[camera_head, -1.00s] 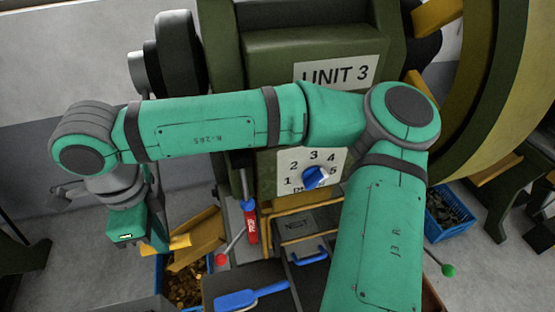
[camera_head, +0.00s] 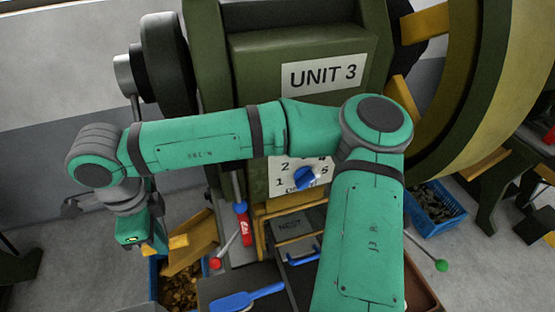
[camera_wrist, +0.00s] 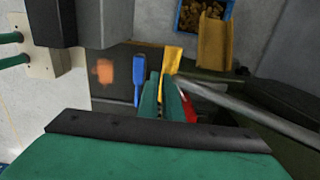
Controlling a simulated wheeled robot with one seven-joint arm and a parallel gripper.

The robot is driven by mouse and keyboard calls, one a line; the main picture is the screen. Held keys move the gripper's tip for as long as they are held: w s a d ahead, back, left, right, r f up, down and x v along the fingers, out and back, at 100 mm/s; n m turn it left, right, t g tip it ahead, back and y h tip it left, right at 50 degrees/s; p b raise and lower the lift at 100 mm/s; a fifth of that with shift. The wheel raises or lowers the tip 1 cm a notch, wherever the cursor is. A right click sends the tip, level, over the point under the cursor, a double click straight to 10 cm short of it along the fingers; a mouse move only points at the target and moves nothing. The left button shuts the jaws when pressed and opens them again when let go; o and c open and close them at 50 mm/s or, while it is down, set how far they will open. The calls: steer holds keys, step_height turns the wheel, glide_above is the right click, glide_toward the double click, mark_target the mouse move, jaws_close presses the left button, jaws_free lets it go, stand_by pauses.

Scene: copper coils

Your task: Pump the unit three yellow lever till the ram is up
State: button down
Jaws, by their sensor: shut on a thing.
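The yellow lever (camera_wrist: 172,60) shows in the wrist view, its lower end between the two green fingers of my gripper (camera_wrist: 162,92). My gripper is shut on it. In the head view, the lever's yellow end (camera_head: 178,242) sticks out to the right of my gripper (camera_head: 153,247), low at the left of the press. The green press (camera_head: 290,45) carries a UNIT 3 sign (camera_head: 322,76). A grey rod (camera_head: 238,185) with a blue collar and a red part (camera_head: 246,231) stands below the press body. I cannot tell whether it is the ram. My arm hides part of the press front.
A blue bin with copper pieces (camera_head: 180,292) stands below a yellow chute (camera_head: 190,258). A white dial panel has a blue knob (camera_head: 306,178). A red-knobbed rod (camera_head: 215,263) is close to the chute. Another blue bin (camera_head: 430,228) is at right.

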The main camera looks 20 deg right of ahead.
steer(key=shift+w+d+f, duration=0.1)
steer(key=shift+w+f, duration=0.1)
steer(key=shift+f, duration=0.25)
steer(key=shift+w+d+f, duration=0.1)
steer(key=shift+w+f, duration=0.05)
steer(key=shift+f, duration=0.25)
steer(key=s+r, duration=0.7)
steer(key=r, duration=0.6)
steer(key=shift+a, duration=0.25)
steer(key=shift+w+f, duration=0.1)
steer(key=shift+w, duration=0.05)
stand_by(0.5)
steer(key=shift+f, duration=0.6)
